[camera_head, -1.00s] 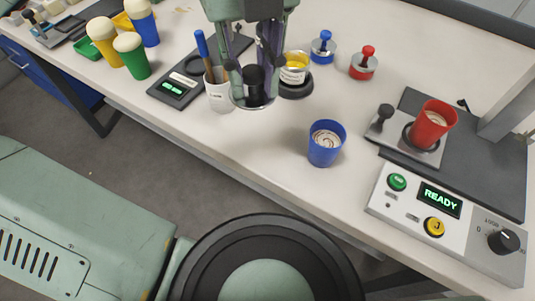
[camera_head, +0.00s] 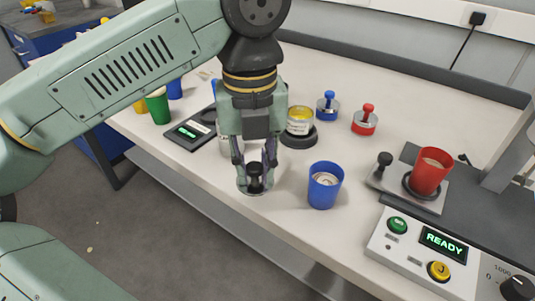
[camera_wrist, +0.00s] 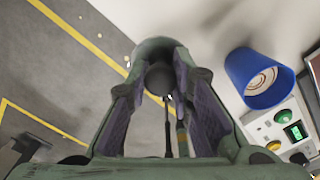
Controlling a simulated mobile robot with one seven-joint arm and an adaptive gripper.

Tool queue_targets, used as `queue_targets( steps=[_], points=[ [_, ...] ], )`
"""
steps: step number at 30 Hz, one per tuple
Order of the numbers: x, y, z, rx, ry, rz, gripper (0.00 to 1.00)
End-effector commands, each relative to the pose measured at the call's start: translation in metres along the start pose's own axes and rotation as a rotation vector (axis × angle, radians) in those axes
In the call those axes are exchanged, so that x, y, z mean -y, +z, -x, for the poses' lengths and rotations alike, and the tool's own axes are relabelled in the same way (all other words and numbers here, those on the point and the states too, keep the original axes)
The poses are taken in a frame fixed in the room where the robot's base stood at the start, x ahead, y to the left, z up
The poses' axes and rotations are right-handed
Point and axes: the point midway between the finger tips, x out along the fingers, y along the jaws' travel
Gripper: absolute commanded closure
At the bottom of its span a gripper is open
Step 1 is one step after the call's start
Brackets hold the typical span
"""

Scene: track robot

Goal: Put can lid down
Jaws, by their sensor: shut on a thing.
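My gripper (camera_head: 254,168) is shut on the black knob of the can lid (camera_head: 245,187), a round metal disc held about level near the table's front edge. I cannot tell whether the lid touches the table. In the wrist view the black knob (camera_wrist: 160,78) is between my gripper's fingers (camera_wrist: 155,90), and the lid's disc is mostly hidden. The open can (camera_head: 299,127) with yellow contents stands on a dark round base behind and right of the lid.
A blue cup (camera_head: 323,190) stands close right of the lid. A red cup (camera_head: 428,175) stands on a plate by the control box (camera_head: 410,250) reading READY. A white pen cup is mostly hidden behind my gripper.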

Motion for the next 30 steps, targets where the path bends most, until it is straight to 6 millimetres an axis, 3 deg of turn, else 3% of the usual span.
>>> queue_targets(
  steps=[3, 9, 15, 22, 30],
  points=[
    [0.014, 0.028, 0.000, -0.002, -0.002, -0.002, 1.00],
    [0.026, 0.055, -0.004, 0.000, -0.001, -0.001, 1.00],
    [0.032, 0.067, -0.006, -0.001, 0.000, 0.000, 1.00],
    [0.031, 0.066, -0.040, -0.001, -0.001, -0.001, 1.00],
    [0.030, 0.066, -0.043, 0.000, -0.001, 0.001, 1.00]
  ],
)
